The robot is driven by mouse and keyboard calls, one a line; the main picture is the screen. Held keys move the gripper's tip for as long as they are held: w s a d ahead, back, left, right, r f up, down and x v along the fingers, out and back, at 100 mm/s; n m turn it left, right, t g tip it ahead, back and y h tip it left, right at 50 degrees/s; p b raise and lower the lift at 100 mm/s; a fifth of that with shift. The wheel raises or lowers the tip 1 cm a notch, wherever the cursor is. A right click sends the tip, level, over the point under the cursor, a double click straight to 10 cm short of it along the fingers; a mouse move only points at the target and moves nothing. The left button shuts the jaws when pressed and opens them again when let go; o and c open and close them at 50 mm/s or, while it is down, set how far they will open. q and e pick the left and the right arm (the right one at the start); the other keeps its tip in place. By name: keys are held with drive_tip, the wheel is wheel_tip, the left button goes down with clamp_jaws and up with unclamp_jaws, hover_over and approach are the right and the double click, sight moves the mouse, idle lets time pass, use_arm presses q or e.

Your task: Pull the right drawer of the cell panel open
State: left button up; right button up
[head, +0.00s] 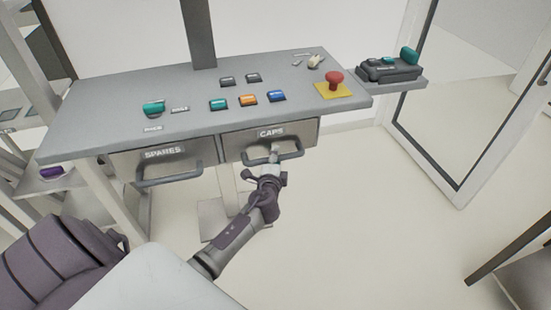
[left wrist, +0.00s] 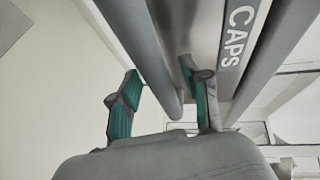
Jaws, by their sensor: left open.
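The cell panel (head: 190,85) is a grey slanted console with two drawers under its front edge. The right drawer (head: 236,146), labelled CAPS, looks shut and has a grey bar handle (head: 294,155). The left drawer (head: 128,162), labelled SPARES, also looks shut. My left gripper (head: 273,161) is at the middle of the CAPS handle. In the left wrist view, its teal-padded fingers are apart, one on each side of the handle bar (left wrist: 150,58), with one finger between the bar and the drawer front. Contact with the bar cannot be told. My right gripper is out of view.
The panel top carries several coloured buttons, a teal knob (head: 153,108) and a red emergency stop (head: 335,79) on a yellow plate. A side shelf (head: 408,84) holds a dark device. A framed door (head: 463,155) stands at the right. Floor before the drawers is clear.

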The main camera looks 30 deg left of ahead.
use_arm(q)
clamp_jaws()
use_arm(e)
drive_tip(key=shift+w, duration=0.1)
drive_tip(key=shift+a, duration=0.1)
